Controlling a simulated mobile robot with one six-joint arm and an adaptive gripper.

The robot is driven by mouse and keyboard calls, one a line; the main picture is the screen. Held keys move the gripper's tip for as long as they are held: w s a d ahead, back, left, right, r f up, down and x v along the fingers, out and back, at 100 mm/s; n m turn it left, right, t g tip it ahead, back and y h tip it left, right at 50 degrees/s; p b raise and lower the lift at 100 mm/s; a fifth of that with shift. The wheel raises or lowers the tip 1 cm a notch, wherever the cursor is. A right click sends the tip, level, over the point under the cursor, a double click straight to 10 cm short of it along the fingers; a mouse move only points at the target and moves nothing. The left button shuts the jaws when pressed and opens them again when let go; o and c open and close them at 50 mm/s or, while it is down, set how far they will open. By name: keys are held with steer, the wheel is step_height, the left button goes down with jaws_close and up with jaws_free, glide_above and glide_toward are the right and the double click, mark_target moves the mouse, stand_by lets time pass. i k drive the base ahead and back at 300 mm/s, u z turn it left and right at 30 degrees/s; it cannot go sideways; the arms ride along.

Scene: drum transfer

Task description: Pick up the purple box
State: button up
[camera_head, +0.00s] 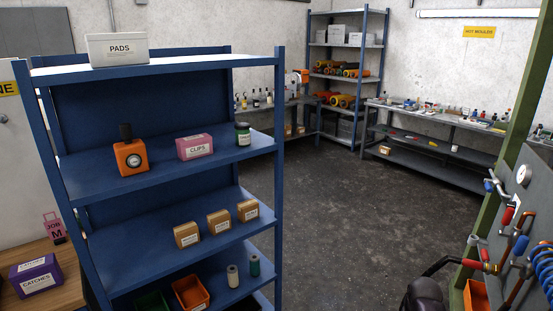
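A purple box with a white label reading "CATCHES" (36,276) sits on a wooden surface (68,297) at the lower left, left of the blue shelf unit. The picture's left edge is close to it. A pink box labelled "CLIPS" (194,148) stands on an upper shelf of the unit. My gripper is not seen in this view.
A pink "JOB M" tag (54,228) stands behind the purple box. Open floor (330,205) lies right of the unit.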

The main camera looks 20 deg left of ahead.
mark_target(37, 275)
steer(key=u, duration=0.45)
steer(key=i, duration=0.5)
steer(key=u, duration=1.05)
steer(key=i, duration=1.2)
steer(key=u, duration=0.5)
